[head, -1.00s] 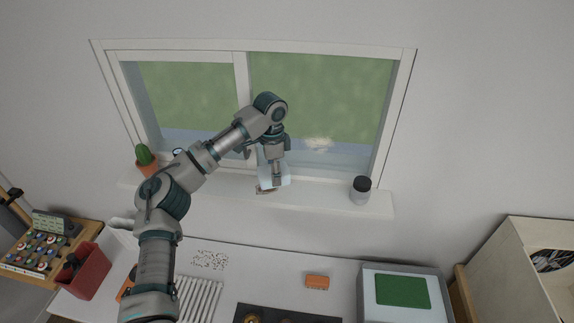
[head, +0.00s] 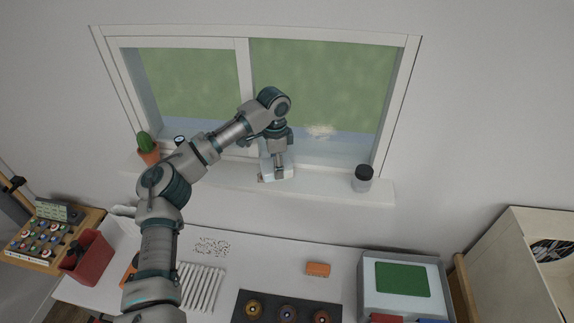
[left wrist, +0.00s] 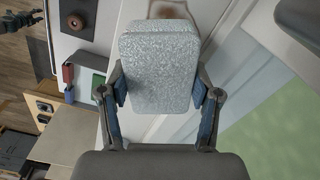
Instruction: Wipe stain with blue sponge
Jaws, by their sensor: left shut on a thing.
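My left gripper (head: 279,160) is shut on a pale grey-blue sponge (head: 285,172) over the window sill. In the left wrist view the gripper (left wrist: 160,90) has a finger on each side of the speckled sponge (left wrist: 158,65). A brown stain (left wrist: 168,10) shows on the white sill just beyond the sponge's far end. In the head view only a small brown edge of the stain (head: 260,178) shows beside the sponge; the rest is hidden. The sponge looks low over the sill, but I cannot tell whether it touches.
A potted cactus (head: 147,150) stands at the sill's left, and a dark-lidded jar (head: 362,178) at its right. A pale smudge (head: 320,131) shows on the window. Below, the table holds an orange block (head: 318,269), a red bin (head: 88,256) and a grey box (head: 447,281).

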